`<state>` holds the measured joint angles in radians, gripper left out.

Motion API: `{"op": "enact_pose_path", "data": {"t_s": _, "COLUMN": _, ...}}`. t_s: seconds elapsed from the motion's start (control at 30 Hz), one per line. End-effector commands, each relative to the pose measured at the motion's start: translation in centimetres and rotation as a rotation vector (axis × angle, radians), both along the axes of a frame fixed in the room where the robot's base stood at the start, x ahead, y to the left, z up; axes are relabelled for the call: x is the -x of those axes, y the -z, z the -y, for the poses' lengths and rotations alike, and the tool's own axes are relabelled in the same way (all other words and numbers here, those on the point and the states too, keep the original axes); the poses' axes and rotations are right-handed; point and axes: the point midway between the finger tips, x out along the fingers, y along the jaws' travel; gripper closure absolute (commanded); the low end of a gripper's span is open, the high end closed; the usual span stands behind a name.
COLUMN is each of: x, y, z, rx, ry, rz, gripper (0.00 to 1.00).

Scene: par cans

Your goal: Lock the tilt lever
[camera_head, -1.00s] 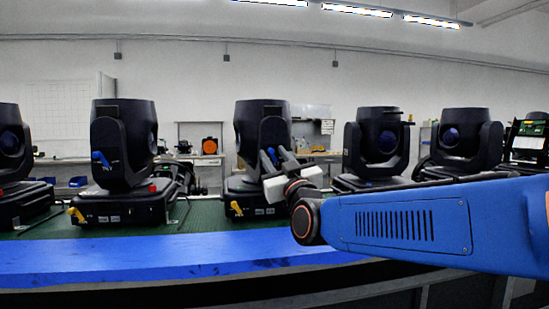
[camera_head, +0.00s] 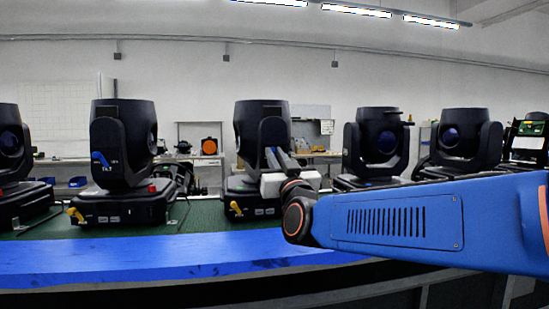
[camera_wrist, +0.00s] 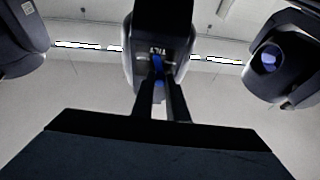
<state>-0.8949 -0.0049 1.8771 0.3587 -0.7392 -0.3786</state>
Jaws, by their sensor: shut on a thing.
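The tilt lever (camera_wrist: 158,68) is a small blue lever on the black side of the middle moving-head lamp (camera_head: 246,125), just below a white "TILT" label (camera_wrist: 156,50). My gripper (camera_head: 273,150) is at this lamp's arm; in the wrist view its two dark fingers (camera_wrist: 160,84) reach up to the lever. The fingers are shut on the blue lever, which shows between their tips. In the head view the fingers hide most of the lever. The lamp stands upright on its black base (camera_head: 240,207).
A similar lamp (camera_head: 130,125) with its own blue lever (camera_head: 101,158) stands to the left. More lamps, including one to the right (camera_head: 383,140), line the green bench top (camera_head: 190,222). A yellow lever (camera_head: 235,208) sticks out of the middle base. The blue front strip (camera_head: 150,258) is clear.

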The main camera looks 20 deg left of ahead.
Motion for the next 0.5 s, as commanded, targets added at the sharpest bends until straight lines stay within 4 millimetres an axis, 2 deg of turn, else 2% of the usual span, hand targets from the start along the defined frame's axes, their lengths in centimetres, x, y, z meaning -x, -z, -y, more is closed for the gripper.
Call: {"op": "enact_pose_path", "data": {"t_s": 0.5, "x": -0.51, "y": -0.21, "z": 0.70, "rx": -0.388, "ry": -0.002, "rz": -0.286, "gripper": 1.00}}
